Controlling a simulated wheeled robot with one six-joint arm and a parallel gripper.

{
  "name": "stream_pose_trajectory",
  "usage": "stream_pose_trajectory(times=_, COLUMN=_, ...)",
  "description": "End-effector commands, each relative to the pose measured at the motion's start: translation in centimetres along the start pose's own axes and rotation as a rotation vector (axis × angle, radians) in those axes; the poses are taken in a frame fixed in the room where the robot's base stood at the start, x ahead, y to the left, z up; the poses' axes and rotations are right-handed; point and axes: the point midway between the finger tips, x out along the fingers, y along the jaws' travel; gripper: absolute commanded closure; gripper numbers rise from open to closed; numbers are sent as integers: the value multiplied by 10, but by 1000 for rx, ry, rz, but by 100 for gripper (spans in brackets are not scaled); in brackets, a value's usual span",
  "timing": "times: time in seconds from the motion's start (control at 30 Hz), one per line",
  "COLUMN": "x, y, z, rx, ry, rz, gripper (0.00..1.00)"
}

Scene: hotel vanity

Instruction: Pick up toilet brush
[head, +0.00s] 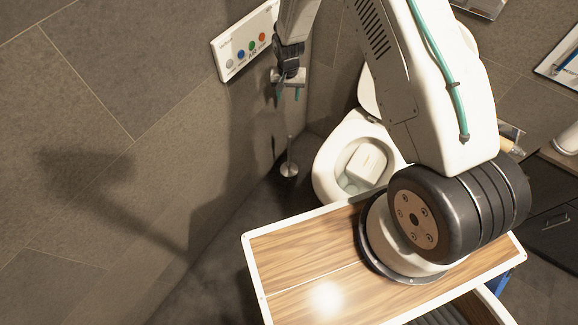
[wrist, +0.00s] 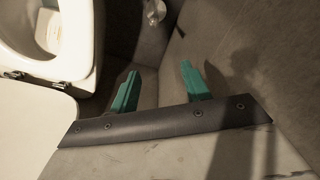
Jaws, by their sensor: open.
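In the wrist view the pale round thing at the top edge (wrist: 154,12) looks like the brush, partly cut off by the frame. My gripper (head: 289,94) has teal fingers and is above the brush in the head view, apart from it. In the wrist view its fingers (wrist: 158,76) are spread with nothing between them.
The toilet (head: 332,165) with a raised lid stands right of the brush, and a white box-like thing (head: 367,161) shows over its bowl. A panel with coloured buttons (head: 246,47) is on the tiled wall (head: 150,120) at the left, close to my gripper.

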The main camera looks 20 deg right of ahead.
Motion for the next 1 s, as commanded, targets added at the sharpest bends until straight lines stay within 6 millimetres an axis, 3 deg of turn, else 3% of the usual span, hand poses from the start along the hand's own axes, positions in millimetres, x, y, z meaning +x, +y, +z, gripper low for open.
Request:
stream_pose_trajectory(times=0.03, x=37, y=1, z=5, rx=13, ry=-12, rz=6, gripper=53)
stream_pose_trajectory(times=0.1, x=75, y=2, z=10, rx=31, ry=-16, rz=7, gripper=53)
stream_pose_trajectory(times=0.2, x=121, y=4, z=19, rx=53, ry=-18, rz=8, gripper=53)
stream_pose_trajectory(times=0.3, x=152, y=7, z=27, rx=68, ry=-20, rz=9, gripper=53)
stream_pose_trajectory(times=1.0, x=246, y=8, z=32, rx=80, ry=-21, rz=10, gripper=53)
